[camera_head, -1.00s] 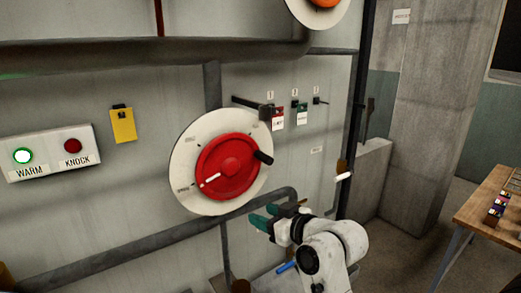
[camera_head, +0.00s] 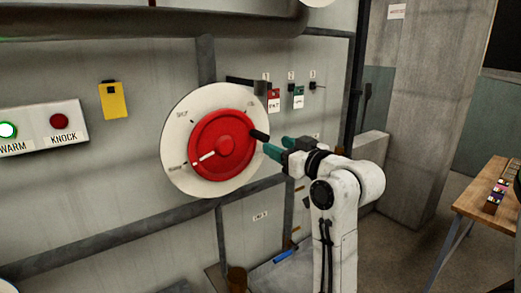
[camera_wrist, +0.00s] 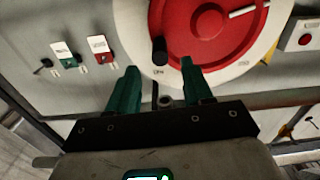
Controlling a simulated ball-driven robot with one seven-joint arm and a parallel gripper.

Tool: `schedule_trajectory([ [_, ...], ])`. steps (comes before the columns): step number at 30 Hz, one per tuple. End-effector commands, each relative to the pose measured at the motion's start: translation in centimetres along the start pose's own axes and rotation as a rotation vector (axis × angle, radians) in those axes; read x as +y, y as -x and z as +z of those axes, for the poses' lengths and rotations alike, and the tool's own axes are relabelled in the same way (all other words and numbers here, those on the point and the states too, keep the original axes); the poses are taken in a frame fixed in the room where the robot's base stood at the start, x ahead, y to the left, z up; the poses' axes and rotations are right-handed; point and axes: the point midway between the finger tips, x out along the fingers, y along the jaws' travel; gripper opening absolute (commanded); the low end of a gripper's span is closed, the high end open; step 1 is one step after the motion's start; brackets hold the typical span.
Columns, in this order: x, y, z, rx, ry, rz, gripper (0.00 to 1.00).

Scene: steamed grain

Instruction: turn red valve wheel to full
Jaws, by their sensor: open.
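The red valve wheel (camera_head: 222,145) sits on a round white dial plate (camera_head: 180,180) on the wall. Its white pointer mark (camera_head: 205,156) points to the lower left, toward a small dial label. A black handle (camera_head: 260,136) sticks out from the wheel's right side. My gripper (camera_head: 275,146) is open and empty, just right of the handle. In the wrist view, the handle (camera_wrist: 159,50) stands between the lines of the two green fingers (camera_wrist: 158,72), just beyond their tips, and the red wheel (camera_wrist: 215,35) lies behind. I see no clear contact.
Tagged small levers (camera_head: 273,98) are on the wall above my gripper. Pipes (camera_head: 100,238) run below the dial. A wooden table (camera_head: 480,205) stands at far right.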

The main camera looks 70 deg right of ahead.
Motion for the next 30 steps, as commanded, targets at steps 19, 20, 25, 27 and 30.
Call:
schedule_trajectory([
  [19, 0.1, -7.0, -0.2, -0.003, -0.003, 0.007, 0.51],
  [20, 0.1, -7.3, -0.2, -0.003, -0.003, 0.006, 0.51],
  [25, 0.0, -8.4, -0.1, -0.001, -0.002, 0.006, 0.51],
  [27, 0.0, -8.5, -0.1, -0.001, -0.002, 0.007, 0.51],
  [30, 0.0, -8.6, -0.1, -0.001, -0.002, 0.007, 0.51],
])
